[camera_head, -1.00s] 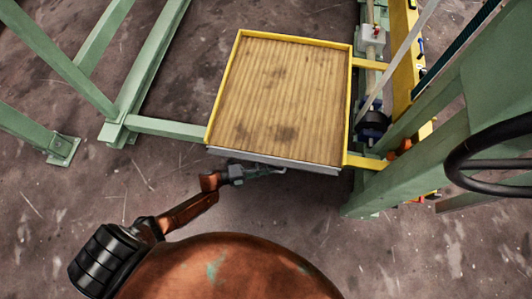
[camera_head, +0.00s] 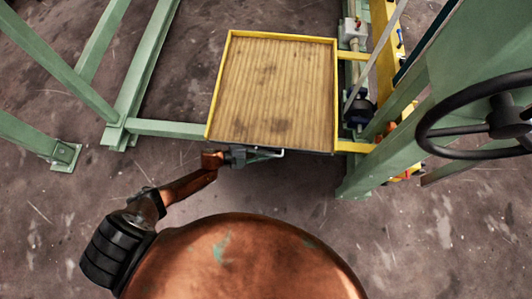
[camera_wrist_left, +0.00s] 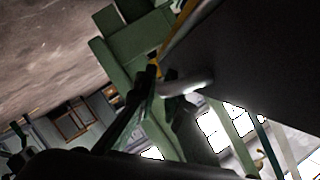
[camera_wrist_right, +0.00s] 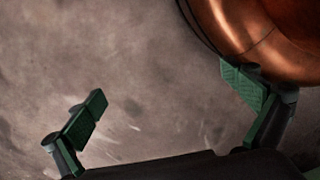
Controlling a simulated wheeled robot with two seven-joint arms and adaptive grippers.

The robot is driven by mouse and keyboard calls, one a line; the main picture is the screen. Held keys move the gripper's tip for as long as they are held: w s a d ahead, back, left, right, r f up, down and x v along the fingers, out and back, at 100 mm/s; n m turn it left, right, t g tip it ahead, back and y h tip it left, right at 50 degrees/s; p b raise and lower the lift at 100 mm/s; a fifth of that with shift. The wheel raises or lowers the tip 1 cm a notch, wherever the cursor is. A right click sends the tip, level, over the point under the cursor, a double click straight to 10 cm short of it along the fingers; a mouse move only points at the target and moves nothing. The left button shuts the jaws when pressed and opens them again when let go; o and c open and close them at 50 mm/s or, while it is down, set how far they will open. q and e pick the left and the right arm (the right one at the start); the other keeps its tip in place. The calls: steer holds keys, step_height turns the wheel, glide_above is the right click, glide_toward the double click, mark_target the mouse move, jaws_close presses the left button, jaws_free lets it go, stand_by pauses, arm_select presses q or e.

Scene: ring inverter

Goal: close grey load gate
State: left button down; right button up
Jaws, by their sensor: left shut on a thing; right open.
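The grey load gate (camera_head: 308,152) is at the near edge of the yellow-rimmed wooden platform (camera_head: 333,95). It shows from above only as a thin dark strip, so its exact angle is hard to tell. My left gripper (camera_head: 255,154) is just below this edge, shut on the gate's handle. In the left wrist view, the pale handle (camera_wrist_left: 190,84) lies at the fingers (camera_wrist_left: 165,95), beneath a large dark panel. My right gripper (camera_wrist_right: 170,97) is open and empty above the floor in the right wrist view; it is hidden in the head view.
A green frame (camera_head: 165,128) stands left of the platform. A green column and a black handwheel (camera_head: 430,128) stand at the right, beside yellow rails (camera_head: 382,60). The wooden platform is empty. Bare floor (camera_head: 400,240) lies in front.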

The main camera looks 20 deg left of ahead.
arm_select(q)
steer(key=shift+w+a+r+n+g+p, duration=0.2)
steer(key=shift+w+r+n+g+p, duration=0.35)
steer(key=shift+n, duration=0.35)
arm_select(e)
steer(key=shift+s+d+f, duration=0.25)
steer(key=shift+s+f, duration=0.2)
steer(key=shift+f, duration=0.35)
steer(key=shift+s+d+f, duration=0.25)
steer(key=shift+s+f, duration=0.2)
steer(key=shift+f, duration=0.35)
arm_select(q)
steer(key=c, duration=2.3)
jaws_free()
steer(key=shift+s, duration=0.1)
steer(key=v, duration=1.2)
